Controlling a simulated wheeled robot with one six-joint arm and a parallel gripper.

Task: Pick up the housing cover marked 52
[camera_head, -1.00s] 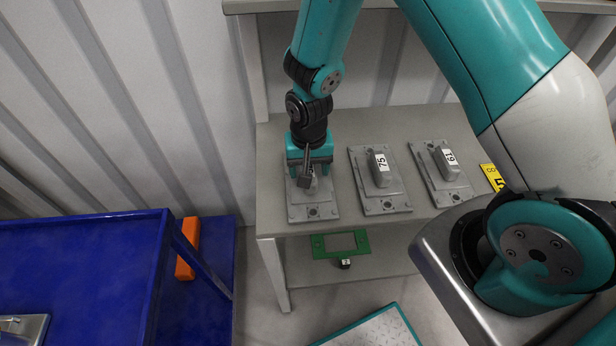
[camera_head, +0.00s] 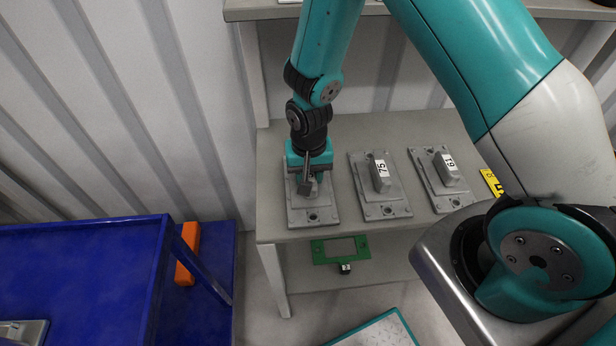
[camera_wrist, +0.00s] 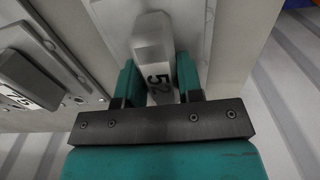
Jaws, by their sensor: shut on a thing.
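The housing cover marked 52 (camera_head: 313,217) is a grey plate with a raised block, at the left end of the grey shelf. In the wrist view its block (camera_wrist: 152,42) carries the label 52 and stands between the two teal fingers. My gripper (camera_head: 308,186) is over this cover and shut on its block. It also shows in the wrist view (camera_wrist: 155,85). The plate appears to rest on the shelf; I cannot tell whether there is a gap under it. My gripper hides the cover's rear part in the head view.
The cover marked 75 (camera_head: 386,205) stands just right, then the cover marked 61 (camera_head: 441,190). A yellow label (camera_head: 491,181) is further right. A blue table (camera_head: 80,270) and an orange block (camera_head: 188,254) are at left.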

